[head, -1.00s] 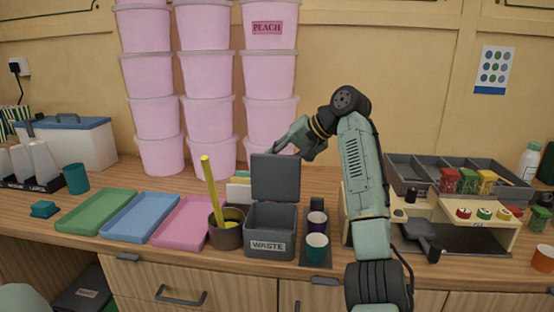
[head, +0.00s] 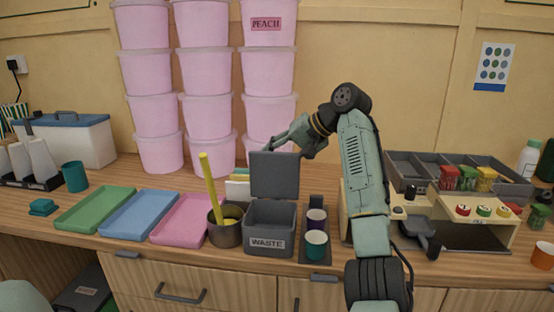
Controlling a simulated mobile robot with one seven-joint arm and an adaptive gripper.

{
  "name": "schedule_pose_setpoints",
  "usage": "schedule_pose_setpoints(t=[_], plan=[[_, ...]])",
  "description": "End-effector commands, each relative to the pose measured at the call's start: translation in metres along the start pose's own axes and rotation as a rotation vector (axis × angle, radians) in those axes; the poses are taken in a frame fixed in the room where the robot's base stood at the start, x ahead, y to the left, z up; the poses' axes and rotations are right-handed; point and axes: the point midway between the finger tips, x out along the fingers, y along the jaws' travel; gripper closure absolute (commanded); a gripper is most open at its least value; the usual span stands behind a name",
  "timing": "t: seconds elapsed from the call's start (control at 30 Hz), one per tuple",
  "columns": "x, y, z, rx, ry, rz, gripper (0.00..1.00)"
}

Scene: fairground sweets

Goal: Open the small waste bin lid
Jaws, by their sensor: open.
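The small grey waste bin (head: 270,243) stands on the counter with a "WASTE" label on its front. Its lid (head: 274,175) stands upright at the back edge, so the bin's mouth is uncovered. My gripper (head: 272,145) is open, behind and just above the lid's top edge. The lid hides part of the fingers, and I cannot tell whether they touch it.
A metal pot (head: 225,234) with a yellow stick stands close left of the bin. Two cups, purple (head: 316,222) and teal (head: 316,245), stand close right. Stacked pink tubs (head: 268,115) rise behind. A pink tray (head: 180,220) lies further left.

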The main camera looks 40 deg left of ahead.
Motion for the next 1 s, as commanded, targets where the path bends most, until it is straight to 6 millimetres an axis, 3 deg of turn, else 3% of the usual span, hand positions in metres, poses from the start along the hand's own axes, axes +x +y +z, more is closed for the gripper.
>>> schedule_pose_setpoints(t=[0.5, 0.7, 1.0], plan=[[-0.098, 0.0, 0.0, 0.001, 0.001, 0.001, 0.57], [-0.114, 0.001, 0.0, 0.001, -0.001, 0.001, 0.57], [-0.115, 0.001, 0.0, 0.001, -0.002, 0.001, 0.57]])
